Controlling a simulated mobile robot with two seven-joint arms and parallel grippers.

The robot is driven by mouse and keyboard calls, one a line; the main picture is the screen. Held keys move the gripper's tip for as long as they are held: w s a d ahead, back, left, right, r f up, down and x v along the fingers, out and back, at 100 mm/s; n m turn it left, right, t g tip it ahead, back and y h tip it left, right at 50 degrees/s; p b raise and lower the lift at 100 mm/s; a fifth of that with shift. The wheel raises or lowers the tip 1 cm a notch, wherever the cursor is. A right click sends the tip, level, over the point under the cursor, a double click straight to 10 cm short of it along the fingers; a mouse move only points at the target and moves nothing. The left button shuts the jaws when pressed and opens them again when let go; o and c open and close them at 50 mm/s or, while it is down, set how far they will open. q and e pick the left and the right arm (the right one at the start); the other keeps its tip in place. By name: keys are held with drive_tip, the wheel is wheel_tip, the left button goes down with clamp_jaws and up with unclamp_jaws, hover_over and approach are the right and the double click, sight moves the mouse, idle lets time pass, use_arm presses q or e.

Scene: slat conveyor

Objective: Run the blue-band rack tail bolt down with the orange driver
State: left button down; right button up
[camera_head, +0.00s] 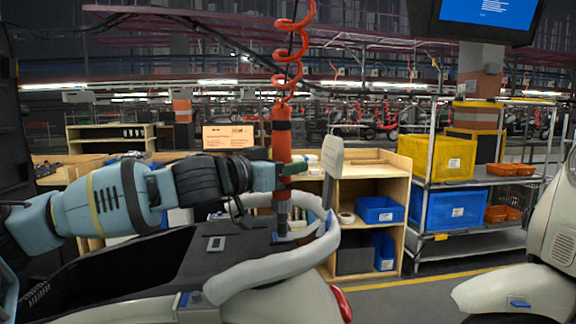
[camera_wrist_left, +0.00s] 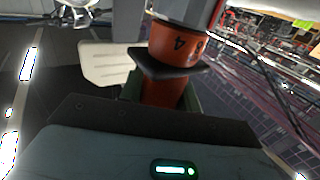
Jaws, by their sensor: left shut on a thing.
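The orange driver (camera_head: 281,135) hangs upright from a red coiled hose. My left gripper (camera_head: 284,170) is shut on its lower body; the orange body also shows between the fingers in the left wrist view (camera_wrist_left: 178,50). The driver's dark shaft points down to the tail of the scooter's rack (camera_head: 262,268), a pale tubular rail. My right gripper is not in view.
A pale backrest pad (camera_head: 332,158) stands close to the right of the driver. A wooden shelf (camera_head: 362,182) with blue bins and a metal rack with yellow crate (camera_head: 437,157) stand behind. Another scooter (camera_head: 520,293) is at the right, with open floor between.

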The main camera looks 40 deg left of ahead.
use_arm(q)
drive_tip(key=shift+w+f, duration=0.1)
drive_tip(key=shift+f, duration=0.35)
idle(0.8)
drive_tip(key=shift+r, duration=0.3)
idle(0.4)
drive_tip(key=shift+r, duration=0.55)
idle(0.3)
drive_tip(key=shift+r, duration=0.1)
